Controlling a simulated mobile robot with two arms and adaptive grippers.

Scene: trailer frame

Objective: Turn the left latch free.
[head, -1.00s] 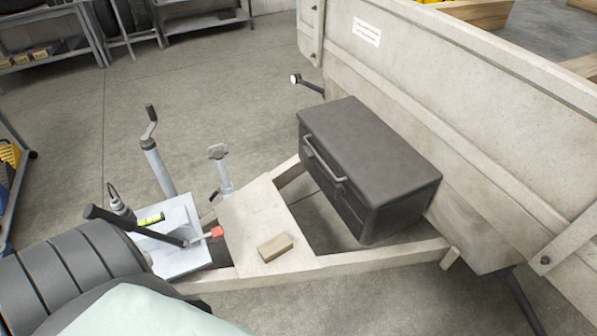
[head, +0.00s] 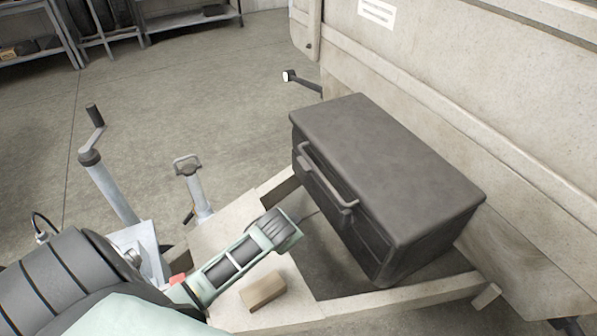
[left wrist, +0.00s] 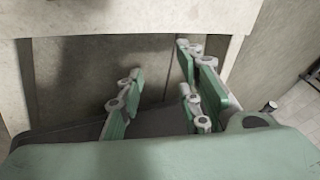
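I cannot make out a left latch for certain in either view. The dark grey toolbox (head: 385,165) stands on the drawbar frame, its lid shut, with a grey bar handle (head: 328,175) across its front. Latches on its front are too small or hidden to tell. My left arm reaches in from the lower left toward the toolbox front in the head view; its gripper fingers do not show clearly there. In the left wrist view my left gripper (left wrist: 160,85) is open, with nothing between its green-padded fingers. My right gripper is not in view.
A wooden block (head: 262,291) lies on the beige drawbar plate (head: 213,240). A crank jack (head: 108,180) and a grey T-handled post (head: 195,190) stand left of it. The trailer wall (head: 450,90) rises behind the toolbox.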

